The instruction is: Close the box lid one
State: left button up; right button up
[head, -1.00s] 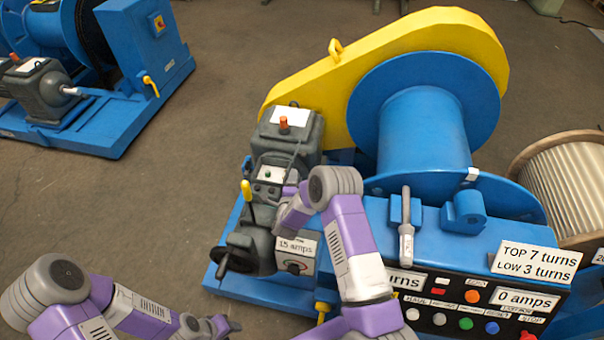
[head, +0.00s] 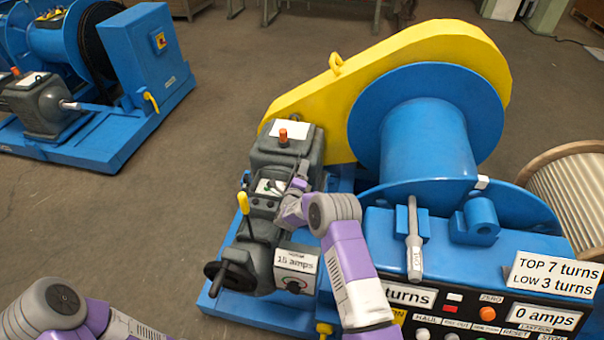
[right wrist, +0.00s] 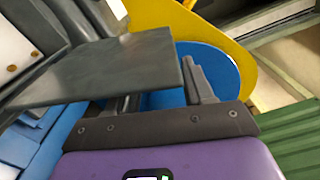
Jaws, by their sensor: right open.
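The grey box (head: 268,190) on the blue winch machine is open, with a pale panel and a small green part showing inside. My right gripper (head: 300,172) is at the right side of this opening, its fingers small and partly hidden there. In the right wrist view a dark grey flat plate, seemingly the lid (right wrist: 95,72), reaches in from the left and covers part of the left finger. The right gripper (right wrist: 158,95) is open there, fingers apart; I cannot tell whether it touches the plate. My left arm shows at the lower left, its gripper out of view.
The blue drum (head: 428,135) and yellow guard (head: 305,95) are beyond.

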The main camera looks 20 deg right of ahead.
grip_shut()
jog(key=shift+a, duration=0.1)
dwell(0.4)
jog(key=shift+w+a+r+n, duration=0.55)
jog(key=shift+w+a+n, duration=0.25)
jog(key=shift+n, duration=0.3)
jog(key=shift+w+a+r+n, duration=0.1)
jog(key=shift+w+a+n, duration=0.45)
jog(key=shift+a, duration=0.25)
jog(key=shift+w+a+r+n, duration=0.1)
jog(key=shift+w+a+n, duration=0.4)
jog(key=shift+a+n, duration=0.2)
jog(key=shift+w+a+r+n, duration=0.1)
jog(key=shift+w+a+n, duration=0.45)
jog(key=shift+a, duration=0.3)
grip_release()
jog(key=shift+a, duration=0.1)
